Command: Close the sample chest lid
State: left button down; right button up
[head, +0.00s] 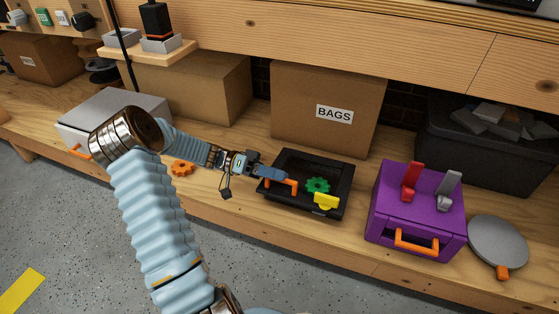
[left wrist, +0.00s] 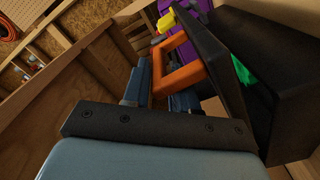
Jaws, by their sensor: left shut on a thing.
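No chest in view is labelled. A black open-topped box or tray (head: 347,190) sits on the wooden bench, with a green gear (head: 317,185) inside and a yellow piece (head: 326,202) at its near side. An orange handle (head: 293,187) is at its left side. My left gripper (head: 271,173) reaches in from the left and is shut on this handle. In the left wrist view, the orange handle (left wrist: 178,68) lies between the fingers, against a black panel (left wrist: 215,50). Part of the handle is hidden by the fingers. My right gripper is not in view.
A purple box (head: 385,216) with red and grey levers and an orange handle stands to the right, beside a round grey disc (head: 497,242). A pale grey box (head: 105,108) stands at left, near an orange gear (head: 182,168). A "BAGS" cardboard box (head: 300,110) stands behind.

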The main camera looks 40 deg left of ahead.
pick_arm(q)
jog(key=shift+s+d+f+m, duration=0.2)
jog(key=shift+s+f+m, duration=0.5)
jog(key=shift+f, duration=0.35)
jog(key=c, duration=1.1)
grip_release()
jog(key=shift+s+r, duration=0.1)
jog(key=shift+s, duration=0.1)
jog(key=shift+c, duration=0.2)
jog(key=p+v, duration=0.1)
jog(key=v, duration=1.2)
jog(key=shift+a, duration=0.5)
jog(key=shift+w+r, duration=0.15)
jog(key=shift+w, duration=0.05)
